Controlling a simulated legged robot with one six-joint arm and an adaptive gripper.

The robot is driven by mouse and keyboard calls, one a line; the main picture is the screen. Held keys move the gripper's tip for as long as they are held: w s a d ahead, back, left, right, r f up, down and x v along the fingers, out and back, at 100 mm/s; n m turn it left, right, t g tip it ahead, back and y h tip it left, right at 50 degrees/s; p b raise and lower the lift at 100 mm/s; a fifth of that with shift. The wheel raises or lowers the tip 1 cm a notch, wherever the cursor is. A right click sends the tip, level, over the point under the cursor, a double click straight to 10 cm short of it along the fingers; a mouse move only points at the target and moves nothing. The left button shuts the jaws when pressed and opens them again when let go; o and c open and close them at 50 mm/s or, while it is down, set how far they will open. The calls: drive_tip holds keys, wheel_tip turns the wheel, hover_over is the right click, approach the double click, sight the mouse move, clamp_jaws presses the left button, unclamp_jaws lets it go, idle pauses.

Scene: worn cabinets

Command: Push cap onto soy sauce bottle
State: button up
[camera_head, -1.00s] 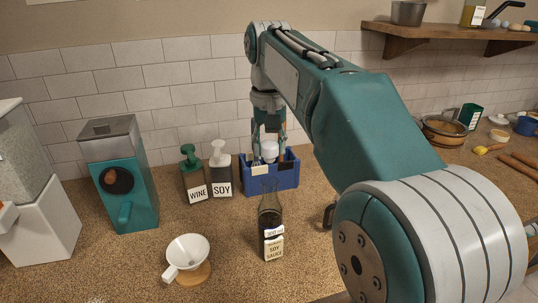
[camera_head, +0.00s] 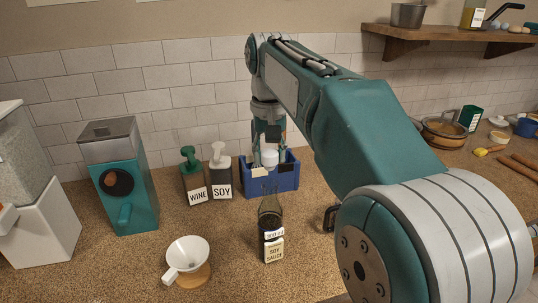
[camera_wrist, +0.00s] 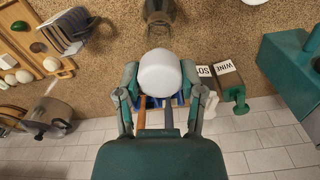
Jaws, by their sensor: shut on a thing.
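The soy sauce bottle (camera_head: 272,249) stands upright on the counter, dark glass with a white label. In the wrist view part of the bottle (camera_wrist: 158,12) shows at the top edge. My gripper (camera_head: 269,165) is shut on a white rounded cap (camera_head: 270,156), well seen in the wrist view (camera_wrist: 160,73) between the two fingers. The cap is apart from the bottle, and in the head view it appears above and behind the bottle's top, over the caddy.
The blue caddy (camera_head: 287,183) stands behind the bottle. WINE (camera_head: 197,194) and SOY (camera_head: 222,190) pump bottles are to its left. A white funnel (camera_head: 187,256) on a wooden stand is at the front left, beside a teal grinder (camera_head: 128,200).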

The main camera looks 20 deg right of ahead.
sight(270, 169)
drive_tip(key=shift+f, duration=1.75)
drive_tip(key=shift+f, duration=0.9)
drive_tip(key=o, duration=0.8)
drive_tip(key=shift+o, duration=0.2)
drive_tip(key=shift+r, duration=2.9)
drive_tip(key=shift+s, duration=0.15)
